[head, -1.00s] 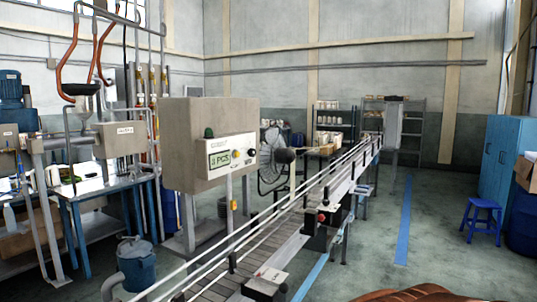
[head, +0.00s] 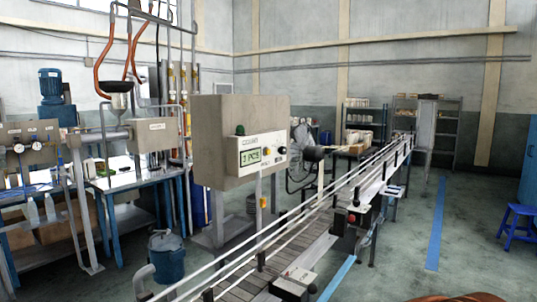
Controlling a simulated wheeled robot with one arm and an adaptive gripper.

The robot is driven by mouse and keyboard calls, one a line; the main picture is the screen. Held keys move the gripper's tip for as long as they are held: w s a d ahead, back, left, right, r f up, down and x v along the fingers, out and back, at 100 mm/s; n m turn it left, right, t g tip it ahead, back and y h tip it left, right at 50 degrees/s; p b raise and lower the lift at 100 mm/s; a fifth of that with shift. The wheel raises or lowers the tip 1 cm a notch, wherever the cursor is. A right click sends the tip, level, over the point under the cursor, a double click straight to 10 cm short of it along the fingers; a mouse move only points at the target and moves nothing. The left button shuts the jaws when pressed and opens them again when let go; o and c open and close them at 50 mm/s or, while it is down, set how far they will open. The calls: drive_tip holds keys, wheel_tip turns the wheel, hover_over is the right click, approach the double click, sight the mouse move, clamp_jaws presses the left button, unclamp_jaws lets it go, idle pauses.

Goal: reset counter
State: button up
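The counter (head: 241,140) is a beige box on a stand left of the conveyor. Its front has a small lit display (head: 250,156) that seems to read "1 PCS". A yellow button or knob (head: 267,152) and a dark knob (head: 281,150) sit right of the display, with a green dome (head: 240,130) above it. My gripper is not in view. An orange-brown shape shows at the bottom edge right of centre, too cut off to identify.
A conveyor (head: 325,222) with white rails runs from the front towards the back right. A blue bin (head: 166,257) stands left of it. A workbench (head: 125,183) is at left. A blue stool (head: 518,224) is at right. Open floor (head: 400,265) lies right of the conveyor.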

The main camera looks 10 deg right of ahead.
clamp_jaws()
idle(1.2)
